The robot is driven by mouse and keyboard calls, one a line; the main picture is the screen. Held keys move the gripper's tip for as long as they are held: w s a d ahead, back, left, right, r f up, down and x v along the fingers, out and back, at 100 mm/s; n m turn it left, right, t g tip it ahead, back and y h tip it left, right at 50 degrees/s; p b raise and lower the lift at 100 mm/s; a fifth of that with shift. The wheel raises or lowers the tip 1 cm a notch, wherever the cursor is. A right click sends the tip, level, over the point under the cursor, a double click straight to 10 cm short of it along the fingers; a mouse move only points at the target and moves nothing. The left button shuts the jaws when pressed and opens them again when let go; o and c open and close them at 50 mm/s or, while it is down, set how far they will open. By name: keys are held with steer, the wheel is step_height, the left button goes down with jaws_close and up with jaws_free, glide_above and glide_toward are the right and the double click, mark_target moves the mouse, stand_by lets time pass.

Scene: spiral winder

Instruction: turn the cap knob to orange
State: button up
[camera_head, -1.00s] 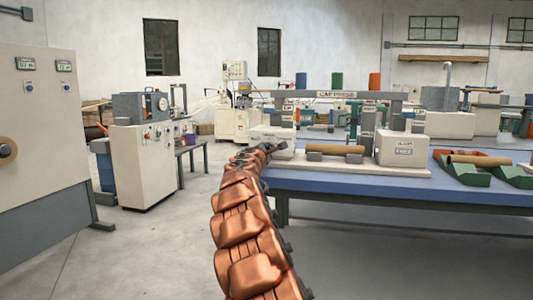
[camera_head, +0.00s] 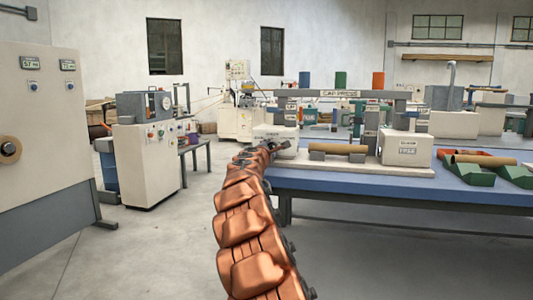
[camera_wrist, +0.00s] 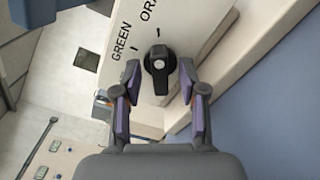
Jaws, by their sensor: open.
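The cap knob (camera_wrist: 159,68) is black with a raised bar, on a pale panel in the wrist view. Its bar runs nearly up and down, its upper end towards the tick beside the partly cut-off label "ORA" (camera_wrist: 149,10). The label "GREEN" (camera_wrist: 121,42) and its tick are to the upper left. My gripper (camera_wrist: 159,78) is open, one finger on each side of the knob; contact is not visible. In the head view my gripper (camera_head: 268,147) is at the left white box (camera_head: 276,133) of the cap press (camera_head: 340,94); the knob is hidden there.
A brown tube (camera_head: 338,148) lies between the press's two white boxes on the blue table (camera_head: 400,184). Green trays (camera_head: 468,174) with a tube are to the right. A control cabinet (camera_head: 147,160) stands left across open floor (camera_head: 160,235).

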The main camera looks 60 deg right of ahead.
steer(key=shift+v, duration=1.55)
steer(key=shift+s+a, duration=0.2)
steer(key=shift+a, duration=0.5)
steer(key=shift+s+a, duration=0.35)
steer(key=shift+a, duration=0.2)
steer(key=shift+v, duration=0.75)
steer(key=shift+s+a, duration=0.2)
steer(key=shift+a, duration=0.45)
steer(key=shift+v, duration=1.55)
